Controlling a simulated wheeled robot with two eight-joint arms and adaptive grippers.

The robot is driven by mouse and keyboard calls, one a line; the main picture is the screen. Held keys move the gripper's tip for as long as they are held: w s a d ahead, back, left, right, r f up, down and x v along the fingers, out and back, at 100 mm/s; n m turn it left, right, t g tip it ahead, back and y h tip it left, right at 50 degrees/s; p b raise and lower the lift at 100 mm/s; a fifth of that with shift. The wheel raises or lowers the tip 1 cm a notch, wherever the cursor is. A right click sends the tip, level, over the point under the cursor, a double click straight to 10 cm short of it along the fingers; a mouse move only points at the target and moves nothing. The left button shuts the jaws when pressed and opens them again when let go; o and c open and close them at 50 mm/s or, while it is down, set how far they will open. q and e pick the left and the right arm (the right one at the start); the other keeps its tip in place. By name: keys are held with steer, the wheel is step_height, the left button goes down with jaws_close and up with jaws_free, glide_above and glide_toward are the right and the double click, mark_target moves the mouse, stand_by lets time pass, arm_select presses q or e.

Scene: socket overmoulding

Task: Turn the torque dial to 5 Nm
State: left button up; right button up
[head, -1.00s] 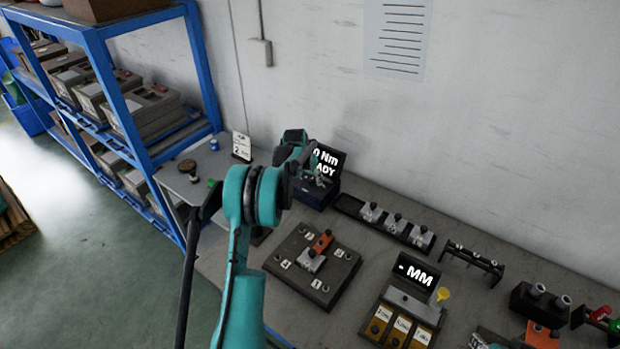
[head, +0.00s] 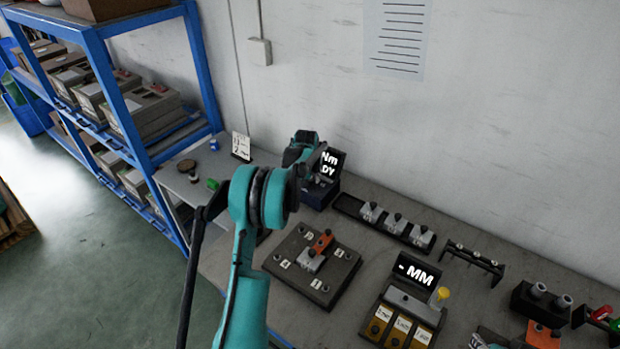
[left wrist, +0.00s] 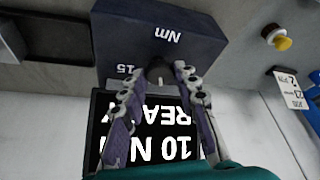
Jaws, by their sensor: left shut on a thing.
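The torque box is a dark blue block with a screen behind it; its body (head: 318,196) stands at the back of the bench in the head view. In the left wrist view the box (left wrist: 160,38) appears upside down, with "Nm" and "15" printed on it. Its dark dial (left wrist: 158,70) is between my fingertips, and the fingers partly hide it. The screen (left wrist: 168,122) reads "10 N…" and "REA…", partly covered. My left gripper (head: 313,172) is shut on the dial; it also shows in the left wrist view (left wrist: 160,80).
A plate with numbered positions (head: 290,262) lies in front of the box. A dark tray with several grey parts (head: 393,228) is to its right. An "MM" display (head: 417,272) stands further right. A white sign (head: 241,146) stands left, near the blue shelf (head: 130,118).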

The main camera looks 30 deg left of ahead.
arm_select(q)
steer(key=n, duration=0.2)
steer(key=n+g+y, duration=0.1)
steer(key=n, duration=0.1)
steer(key=shift+w+d+n, duration=0.1)
steer(key=shift+d+n, duration=0.1)
steer(key=shift+n, duration=0.1)
steer(key=shift+w+n+g+y, duration=0.1)
steer(key=shift+n+g+y, duration=0.45)
steer(key=shift+n, duration=1.35)
steer(key=o, duration=1.2)
steer(key=shift+c, duration=0.2)
steer(key=v, duration=1.2)
